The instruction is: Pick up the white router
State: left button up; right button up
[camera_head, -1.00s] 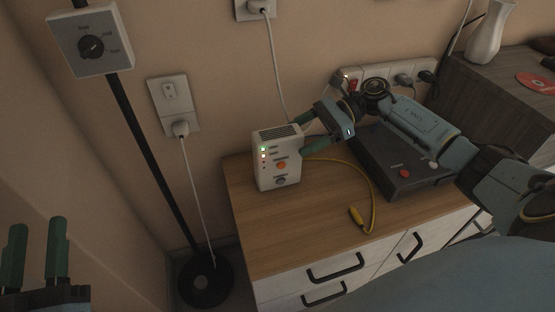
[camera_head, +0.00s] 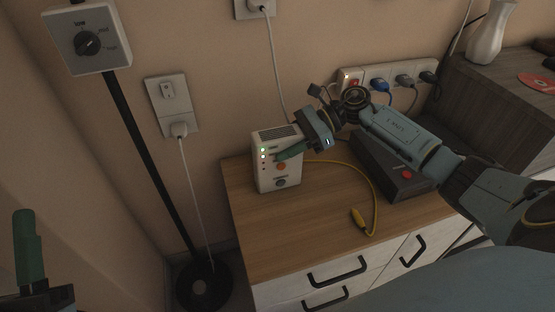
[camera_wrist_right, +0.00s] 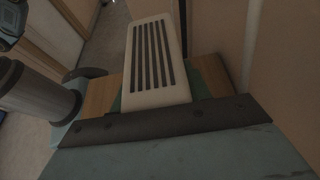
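The white router (camera_head: 264,178) stands upright on the wooden cabinet top, with green lights, an orange button and a grey knob on its front. My right gripper (camera_head: 296,146) reaches it from the right, with one green finger across its front face. The other finger is hidden behind the router in the head view. In the right wrist view the router's slotted top (camera_wrist_right: 153,60) lies between the fingers, with green showing on both sides; whether they press on it is unclear. One green finger of my left gripper (camera_head: 28,245) shows at the lower left, apart from everything.
A yellow cable (camera_head: 374,205) curves over the cabinet top (camera_head: 290,225). A power strip (camera_head: 425,75) is on the wall behind. A black pole (camera_head: 150,165) stands left of the cabinet.

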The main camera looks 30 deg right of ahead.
jog(key=c, duration=0.5)
